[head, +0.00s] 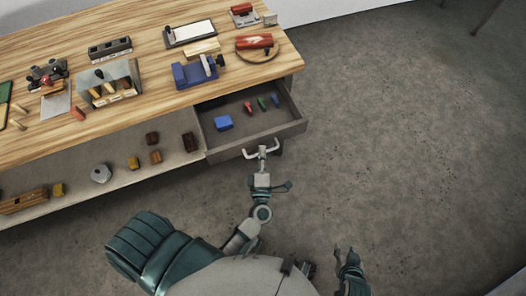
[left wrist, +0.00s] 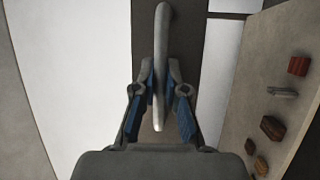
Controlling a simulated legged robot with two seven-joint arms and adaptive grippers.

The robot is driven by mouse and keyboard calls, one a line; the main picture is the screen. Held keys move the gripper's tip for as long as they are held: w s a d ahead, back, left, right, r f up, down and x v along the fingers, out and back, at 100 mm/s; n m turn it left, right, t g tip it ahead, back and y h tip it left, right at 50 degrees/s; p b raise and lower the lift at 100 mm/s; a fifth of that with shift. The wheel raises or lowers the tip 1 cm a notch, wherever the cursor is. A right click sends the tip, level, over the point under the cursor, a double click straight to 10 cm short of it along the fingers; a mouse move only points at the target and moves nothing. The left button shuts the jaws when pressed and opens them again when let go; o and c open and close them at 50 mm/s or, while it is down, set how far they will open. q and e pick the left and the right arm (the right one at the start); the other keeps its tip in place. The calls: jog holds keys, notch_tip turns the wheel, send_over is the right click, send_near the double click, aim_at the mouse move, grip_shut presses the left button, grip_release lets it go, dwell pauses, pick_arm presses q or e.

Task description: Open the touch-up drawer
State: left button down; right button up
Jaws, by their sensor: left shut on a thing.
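The touch-up drawer (head: 256,142) is under the right end of the wooden workbench and stands pulled out. Inside it lie a blue block (head: 223,123) and several small red, green and blue items. Its pale handle (head: 262,149) is on the drawer front. My left gripper (head: 262,158) is at the handle, shut on it. In the left wrist view the handle (left wrist: 161,60) runs between the two blue-padded fingers of the left gripper (left wrist: 160,95). My right gripper (head: 345,252) is low in the head view, away from the drawer, with its fingers apart and nothing between them.
The workbench top (head: 140,30) holds a blue vise (head: 195,73), a round board (head: 257,48) with a red item, and a tool rack (head: 108,84). A lower shelf (head: 125,172) left of the drawer carries several small blocks. The floor (head: 400,130) to the right is clear.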

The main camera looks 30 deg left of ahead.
pick_arm(q)
jog(key=c, duration=1.2)
grip_release()
jog(key=shift+s+a+f, duration=0.15)
jog(key=shift+s+a, duration=0.05)
jog(key=shift+a, duration=0.15)
pick_arm(e)
jog(key=shift+s+a+r, duration=0.1)
jog(key=shift+a, duration=0.15)
pick_arm(q)
jog(key=v, duration=1.2)
jog(key=shift+w, duration=0.1)
pick_arm(e)
jog(key=shift+d, duration=0.1)
